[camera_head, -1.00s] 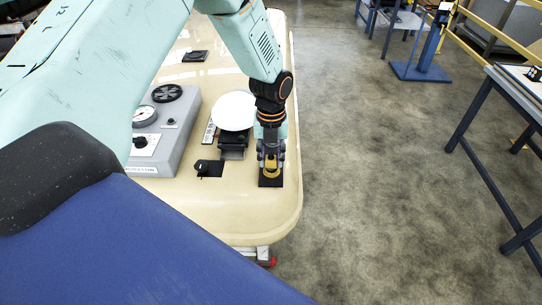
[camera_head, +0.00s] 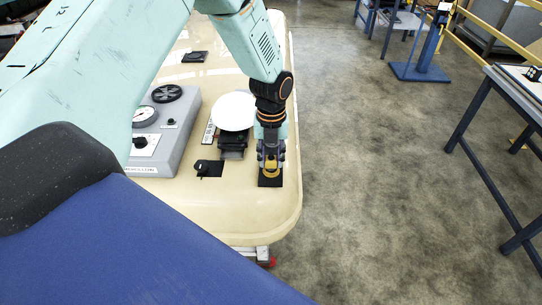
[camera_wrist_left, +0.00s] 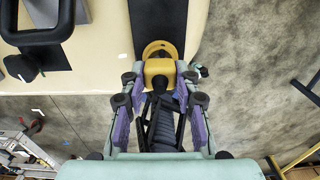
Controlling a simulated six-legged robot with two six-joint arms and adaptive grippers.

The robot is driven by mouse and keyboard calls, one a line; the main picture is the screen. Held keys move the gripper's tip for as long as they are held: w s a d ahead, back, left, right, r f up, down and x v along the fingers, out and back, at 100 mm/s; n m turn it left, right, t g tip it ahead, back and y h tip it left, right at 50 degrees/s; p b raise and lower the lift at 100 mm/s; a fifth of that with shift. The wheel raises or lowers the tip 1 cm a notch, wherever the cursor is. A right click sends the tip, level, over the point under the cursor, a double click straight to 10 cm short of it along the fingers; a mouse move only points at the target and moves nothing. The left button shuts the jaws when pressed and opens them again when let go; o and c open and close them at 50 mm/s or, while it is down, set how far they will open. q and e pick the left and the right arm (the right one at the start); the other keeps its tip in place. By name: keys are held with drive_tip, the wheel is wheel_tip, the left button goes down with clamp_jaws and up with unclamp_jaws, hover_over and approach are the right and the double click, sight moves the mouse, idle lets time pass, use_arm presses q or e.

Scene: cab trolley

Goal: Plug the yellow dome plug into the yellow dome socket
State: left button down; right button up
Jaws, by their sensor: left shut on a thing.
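My left gripper (camera_head: 270,160) reaches down to the near right corner of the cream trolley top. It is shut on the yellow dome plug (camera_head: 270,170), which also shows between the fingers in the left wrist view (camera_wrist_left: 158,70). A yellow ring (camera_wrist_left: 160,47), seemingly the yellow dome socket, shows just beyond the plug in the left wrist view. It lies on a black plate (camera_head: 270,182) under the gripper. The plug is at or just over the socket; I cannot tell how deep it sits. My right gripper is not in view.
The cream trolley top (camera_head: 240,215) also carries a grey gauge box (camera_head: 150,135), a white round disc (camera_head: 234,111) on a dark stand and a small black fixture (camera_head: 208,168) left of the gripper. Bare concrete floor (camera_head: 370,190) lies right of the trolley.

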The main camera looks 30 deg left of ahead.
sight(271, 158)
use_arm(q)
drive_tip(key=shift+f+b, duration=0.4)
drive_tip(key=shift+f, duration=0.2)
drive_tip(key=c, duration=0.9)
unclamp_jaws()
wheel_tip(271, 158, up, 12)
drive_tip(key=shift+r, duration=0.1)
drive_tip(key=o, duration=0.9)
drive_tip(key=shift+r, duration=0.1)
